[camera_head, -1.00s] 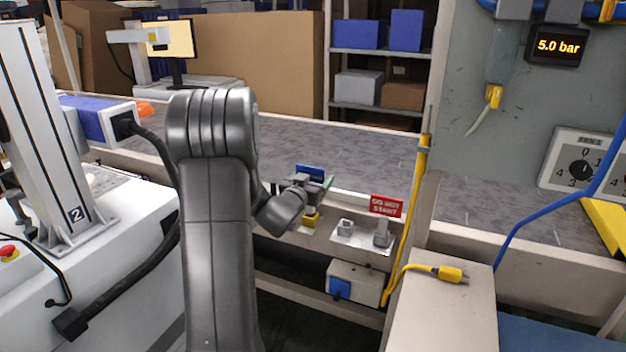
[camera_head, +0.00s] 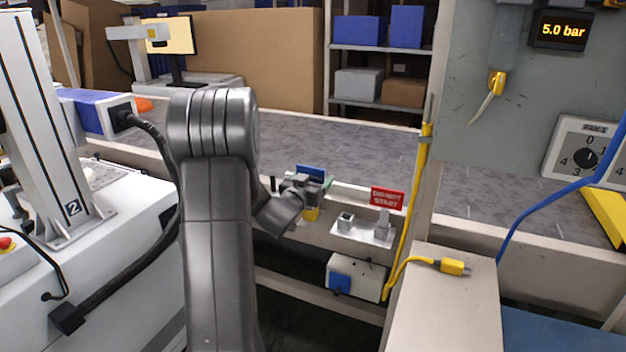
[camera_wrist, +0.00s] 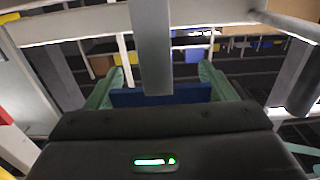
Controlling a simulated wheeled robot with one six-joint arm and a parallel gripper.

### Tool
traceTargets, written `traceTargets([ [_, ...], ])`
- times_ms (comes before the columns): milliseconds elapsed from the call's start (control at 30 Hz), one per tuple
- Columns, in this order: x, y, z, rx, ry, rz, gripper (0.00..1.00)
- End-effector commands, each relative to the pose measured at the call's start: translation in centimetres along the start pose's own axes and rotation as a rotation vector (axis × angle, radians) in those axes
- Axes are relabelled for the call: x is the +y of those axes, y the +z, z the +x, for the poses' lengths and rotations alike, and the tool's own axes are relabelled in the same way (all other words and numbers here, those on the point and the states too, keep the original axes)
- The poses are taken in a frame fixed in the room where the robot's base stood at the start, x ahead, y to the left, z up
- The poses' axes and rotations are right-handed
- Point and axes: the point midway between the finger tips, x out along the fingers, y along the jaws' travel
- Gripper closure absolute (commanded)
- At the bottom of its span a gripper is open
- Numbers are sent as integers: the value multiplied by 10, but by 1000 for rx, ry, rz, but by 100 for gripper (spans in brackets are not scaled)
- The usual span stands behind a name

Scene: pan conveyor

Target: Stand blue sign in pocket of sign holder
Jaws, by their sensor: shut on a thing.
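The blue sign (camera_head: 311,171) is held up above the shelf in front of the conveyor. My gripper (camera_head: 312,183) is shut on it; in the wrist view the green fingers of my gripper (camera_wrist: 160,88) stand on both sides of the blue sign (camera_wrist: 160,97). A grey bar crosses in front of the sign there, and its lower part is hidden by my gripper. The sign holder (camera_head: 365,236) is a metal plate to the right of and lower than my gripper. Its left pocket (camera_head: 346,219) looks empty. The red DO NOT START sign (camera_head: 387,199) stands upright at its right pocket.
A yellow block (camera_head: 311,214) shows just below my gripper. A white box with a blue face (camera_head: 354,278) hangs below. The grey conveyor (camera_head: 350,155) behind is clear.

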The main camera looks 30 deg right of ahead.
Motion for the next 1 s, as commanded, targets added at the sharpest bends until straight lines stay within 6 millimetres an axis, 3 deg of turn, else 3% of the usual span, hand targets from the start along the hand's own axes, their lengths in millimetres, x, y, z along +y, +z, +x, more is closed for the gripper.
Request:
traceTargets([
  [733, 0, 20, 0, 0, 0, 0, 48],
  [767, 0, 19, 0, 1, 0, 0, 19],
  [800, 0, 18, 0, 1, 0, 0, 11],
  [867, 0, 18, 0, 0, 0, 0, 0],
  [1000, 0, 18, 0, 0, 0, 0, 0],
])
